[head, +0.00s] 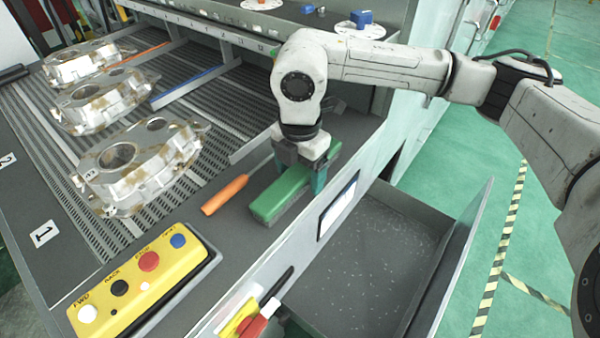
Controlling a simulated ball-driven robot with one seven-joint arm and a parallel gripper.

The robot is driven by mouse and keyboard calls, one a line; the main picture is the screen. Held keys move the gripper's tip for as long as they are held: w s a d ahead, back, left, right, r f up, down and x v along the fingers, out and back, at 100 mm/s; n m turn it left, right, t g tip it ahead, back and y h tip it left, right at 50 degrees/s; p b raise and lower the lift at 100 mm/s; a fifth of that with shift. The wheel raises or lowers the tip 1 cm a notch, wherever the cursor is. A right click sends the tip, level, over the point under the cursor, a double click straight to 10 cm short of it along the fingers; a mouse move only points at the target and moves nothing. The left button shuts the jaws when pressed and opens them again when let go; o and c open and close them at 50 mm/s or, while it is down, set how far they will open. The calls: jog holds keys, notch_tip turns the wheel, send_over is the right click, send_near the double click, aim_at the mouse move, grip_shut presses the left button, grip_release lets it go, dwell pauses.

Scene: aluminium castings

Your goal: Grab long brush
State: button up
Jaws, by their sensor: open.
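A long green block-shaped object (281,194), which looks like the long brush, lies on the grey ledge at the front edge of the conveyor machine. Its bristles cannot be made out. My gripper (300,174) points down over its far part, with the jaws open. One teal fingertip shows on the right side of the green object. The other finger is partly hidden, and I cannot tell whether either finger touches it.
An orange-handled tool (225,195) lies just left of the green object. A yellow button panel (142,283) is at the front left. Several metal castings (140,165) sit on the conveyor. An open grey bin (375,265) lies below right, with red and yellow-handled tools (250,318) at its edge.

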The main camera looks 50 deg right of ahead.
jog(key=c, duration=1.1)
jog(key=shift+r, duration=0.1)
